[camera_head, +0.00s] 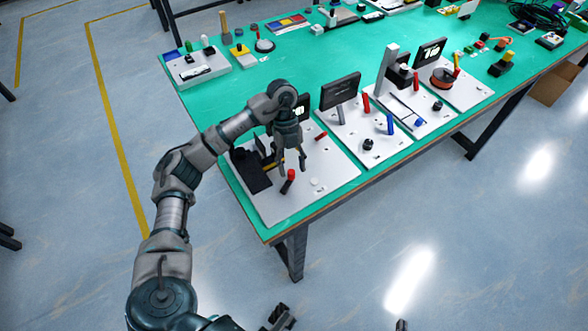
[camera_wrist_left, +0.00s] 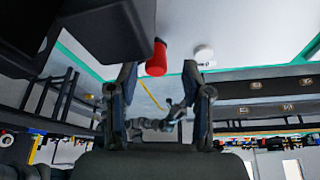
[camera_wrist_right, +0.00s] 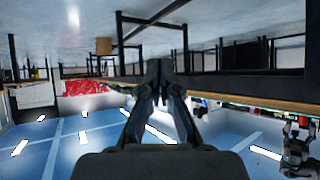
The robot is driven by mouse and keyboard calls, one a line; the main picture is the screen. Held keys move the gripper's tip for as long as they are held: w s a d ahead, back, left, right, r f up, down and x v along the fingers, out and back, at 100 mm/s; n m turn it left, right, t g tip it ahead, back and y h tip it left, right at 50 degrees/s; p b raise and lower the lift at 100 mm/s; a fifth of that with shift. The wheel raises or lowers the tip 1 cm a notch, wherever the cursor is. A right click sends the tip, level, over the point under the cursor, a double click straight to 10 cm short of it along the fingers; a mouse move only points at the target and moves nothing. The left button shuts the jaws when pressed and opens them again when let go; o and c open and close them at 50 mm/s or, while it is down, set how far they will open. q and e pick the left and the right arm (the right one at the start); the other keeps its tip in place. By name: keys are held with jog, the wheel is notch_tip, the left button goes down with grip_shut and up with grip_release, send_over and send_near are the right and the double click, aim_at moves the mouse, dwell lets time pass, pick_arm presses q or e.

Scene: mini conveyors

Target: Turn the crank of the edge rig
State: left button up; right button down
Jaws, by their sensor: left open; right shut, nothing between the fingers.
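The white-plated rig (camera_head: 268,209) at the table's near-left corner has a black block, a screen and a red-topped lever (camera_head: 289,178), which looks like its crank. A white round knob (camera_head: 315,182) sits right of the lever. My left gripper (camera_head: 291,168) is open above this rig, close to the lever, pointing down. In the left wrist view the red top (camera_wrist_left: 156,58) shows between the open fingertips, with the white knob (camera_wrist_left: 205,55) to the right. I cannot tell whether a finger touches the lever. My right gripper (camera_wrist_right: 165,75) is shut and empty, away from the rig.
More white rigs stand along the near edge to the right, with a black screen (camera_head: 341,91), a blue handle (camera_head: 390,123) and an orange-brown disc (camera_head: 443,78). A white box (camera_head: 195,69) stands at the far left. The green tabletop (camera_head: 262,83) is clear in between.

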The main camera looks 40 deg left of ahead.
pick_arm(q)
jog(key=shift+s+d+f, duration=0.25)
jog(key=shift+d+f, duration=0.15)
jog(key=shift+f, duration=0.2)
jog(key=shift+a+f, duration=0.2)
jog(key=shift+a, duration=0.5)
jog(key=shift+c, duration=0.7)
jog(key=shift+d, duration=0.1)
jog(key=c, duration=0.8)
jog(key=shift+d, duration=0.4)
